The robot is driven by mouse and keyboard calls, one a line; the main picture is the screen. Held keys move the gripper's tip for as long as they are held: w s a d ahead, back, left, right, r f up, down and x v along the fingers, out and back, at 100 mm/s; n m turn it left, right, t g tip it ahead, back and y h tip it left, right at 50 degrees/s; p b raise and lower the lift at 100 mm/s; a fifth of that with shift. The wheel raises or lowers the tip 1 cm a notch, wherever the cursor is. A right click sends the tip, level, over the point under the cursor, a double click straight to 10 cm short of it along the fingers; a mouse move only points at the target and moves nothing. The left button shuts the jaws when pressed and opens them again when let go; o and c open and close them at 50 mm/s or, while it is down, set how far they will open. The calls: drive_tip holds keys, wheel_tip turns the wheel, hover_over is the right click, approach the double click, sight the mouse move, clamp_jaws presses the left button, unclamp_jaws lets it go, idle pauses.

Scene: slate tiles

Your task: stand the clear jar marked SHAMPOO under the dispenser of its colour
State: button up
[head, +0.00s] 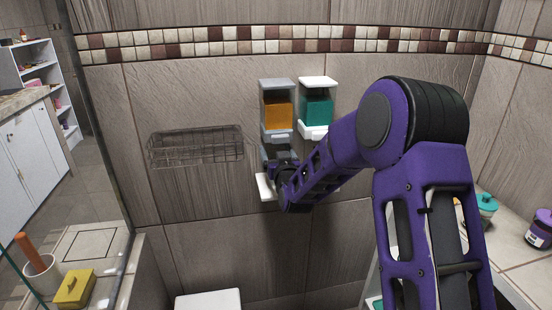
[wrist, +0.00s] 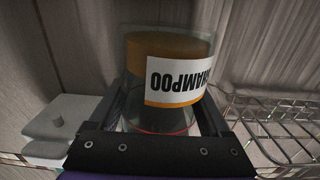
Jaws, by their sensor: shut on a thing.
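The clear jar marked SHAMPOO (wrist: 180,75) fills the middle of the wrist view, with its label upside down in the picture and an orange part at its far end. My gripper (wrist: 165,108) is shut on it, one finger on each side. In the head view my gripper (head: 280,165) is just below the orange dispenser (head: 277,112), and the jar is mostly hidden by my arm there. The teal dispenser (head: 316,108) hangs to the right of the orange one. A white ledge (head: 264,187) shows low beside my gripper; I cannot tell whether the jar touches it.
A wire basket (head: 195,147) hangs on the wall to the left; it also shows in the wrist view (wrist: 275,115). A teal jar (head: 487,204) and a purple jar (head: 540,229) stand on the right counter. A yellow box (head: 74,288) is low at left.

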drive_tip(key=shift+f, duration=1.1)
drive_tip(key=shift+f, duration=0.2)
drive_tip(key=o, duration=1.4)
drive_tip(key=shift+c, duration=0.2)
drive_tip(key=shift+r, duration=0.2)
drive_tip(key=v, duration=1.2)
